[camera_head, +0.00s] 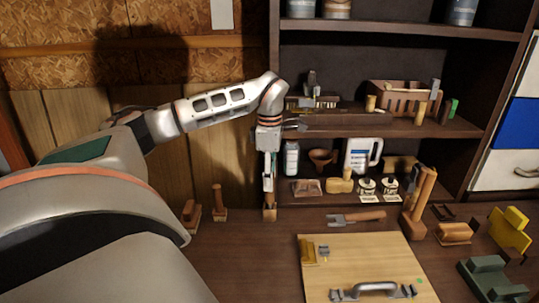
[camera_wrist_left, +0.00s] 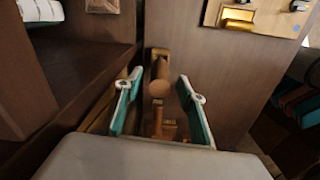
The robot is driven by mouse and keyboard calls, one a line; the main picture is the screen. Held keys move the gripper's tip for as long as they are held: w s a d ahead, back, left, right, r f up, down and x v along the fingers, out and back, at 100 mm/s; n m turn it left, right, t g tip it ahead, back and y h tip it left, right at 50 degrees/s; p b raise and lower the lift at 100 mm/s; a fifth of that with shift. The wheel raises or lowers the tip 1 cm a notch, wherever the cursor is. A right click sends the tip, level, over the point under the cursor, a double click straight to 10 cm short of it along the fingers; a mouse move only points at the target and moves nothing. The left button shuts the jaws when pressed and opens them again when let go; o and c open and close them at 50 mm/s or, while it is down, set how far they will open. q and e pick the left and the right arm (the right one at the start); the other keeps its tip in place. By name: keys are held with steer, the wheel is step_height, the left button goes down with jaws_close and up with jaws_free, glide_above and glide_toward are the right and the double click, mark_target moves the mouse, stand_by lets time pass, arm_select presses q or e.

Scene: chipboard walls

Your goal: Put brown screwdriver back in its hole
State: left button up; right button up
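My left gripper (camera_head: 268,186) points down over a small wooden block (camera_head: 269,214) near the back left of the worktop. In the left wrist view its teal fingers (camera_wrist_left: 160,88) stand apart. A brown wooden handle with a round end (camera_wrist_left: 159,89) shows between them, with a visible gap on each side. It may be the brown screwdriver; its shaft and any hole below are hidden. My right gripper is not in view.
A dark shelf (camera_head: 400,125) with bottles and small items rises behind the worktop. A pale board with a handle (camera_head: 365,262) lies at the front. A fork-like tool (camera_head: 357,217) lies behind it. Wooden pieces (camera_head: 418,205) stand at right. The front-left worktop is clear.

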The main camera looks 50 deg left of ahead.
arm_select(q)
step_height(320, 180, up, 8)
steer(key=shift+r, duration=0.1)
stand_by(0.4)
